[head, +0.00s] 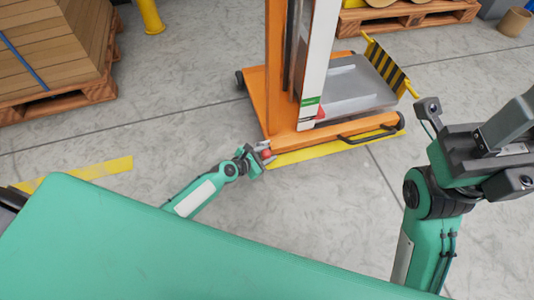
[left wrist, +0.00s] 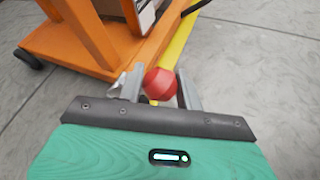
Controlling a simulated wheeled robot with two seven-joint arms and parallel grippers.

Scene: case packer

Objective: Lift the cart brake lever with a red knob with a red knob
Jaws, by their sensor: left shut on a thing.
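The orange cart (head: 284,92) stands on the floor ahead, with a low grey platform at its right. Its brake lever ends in a red knob (head: 267,154) at the cart's near left corner, low down. The knob also shows in the left wrist view (left wrist: 160,84). My left gripper (head: 264,153) is at the knob, and in the left wrist view (left wrist: 157,88) its two fingers stand on either side of it, shut on it. The lever's arm is mostly hidden behind the knob and fingers. My right gripper (head: 492,150) is raised at the right, away from the cart; its fingertips are not clear.
A pallet of stacked boards (head: 58,100) stands at the back left. Another pallet (head: 405,16) is at the back right. A yellow post (head: 150,16) stands at the top. Yellow strips mark the floor, and the floor left of the cart is clear.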

